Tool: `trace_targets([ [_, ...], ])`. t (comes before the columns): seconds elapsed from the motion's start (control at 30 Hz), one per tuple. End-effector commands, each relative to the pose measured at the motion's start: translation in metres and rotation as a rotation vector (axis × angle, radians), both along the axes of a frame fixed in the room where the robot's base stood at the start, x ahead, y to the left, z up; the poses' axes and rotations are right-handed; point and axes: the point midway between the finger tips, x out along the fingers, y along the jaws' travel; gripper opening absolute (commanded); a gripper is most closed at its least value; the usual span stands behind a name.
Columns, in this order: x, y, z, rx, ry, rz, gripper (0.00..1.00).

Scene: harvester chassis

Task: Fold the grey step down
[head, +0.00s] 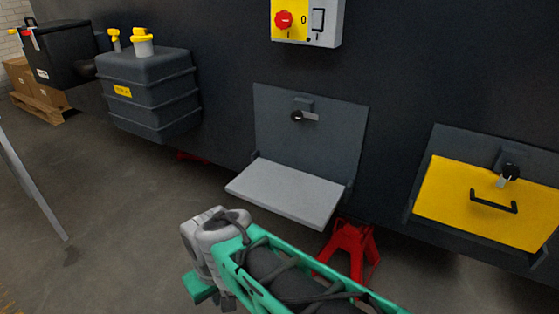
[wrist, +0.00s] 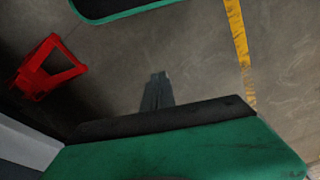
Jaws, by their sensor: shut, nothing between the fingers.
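The grey step (head: 285,192) lies flat and sticks out from its dark back panel (head: 310,145) in the head view, hinged at the panel's lower edge. A latch with a black knob (head: 297,116) sits on the panel above it. My gripper (wrist: 158,76) is shut and empty in the wrist view, over bare floor. In the head view my arm is in front of and below the step, apart from it in the picture. My fingertips cannot be made out there. A pale grey slab at the wrist view's lower left may be the step.
A red jack stand (head: 350,250) is under the chassis near the step; a red stand (wrist: 48,68) also shows in the wrist view. A yellow flap (head: 485,205) with a black handle is at right. A dark tank (head: 150,95) is at left. Floor at left is largely clear.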

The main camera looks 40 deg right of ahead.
Motion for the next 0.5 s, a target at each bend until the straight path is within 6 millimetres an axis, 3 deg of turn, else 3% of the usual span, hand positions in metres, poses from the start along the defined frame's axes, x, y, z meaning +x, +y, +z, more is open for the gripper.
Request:
trace_targets([
  [0.07,0.004,-0.001,0.009,0.005,0.002,0.002,0.0],
  [0.13,0.017,-0.01,0.033,0.018,0.008,0.003,0.0],
  [0.27,0.07,-0.049,0.116,0.076,0.022,0.054,0.0],
  [0.3,0.089,-0.07,0.144,0.101,0.024,0.081,0.0],
  [0.37,0.114,-0.114,0.183,0.135,0.017,0.126,0.0],
  [0.4,0.125,-0.148,0.205,0.156,0.009,0.159,0.0],
  [0.5,0.132,-0.239,0.245,0.192,-0.026,0.237,0.0],
])
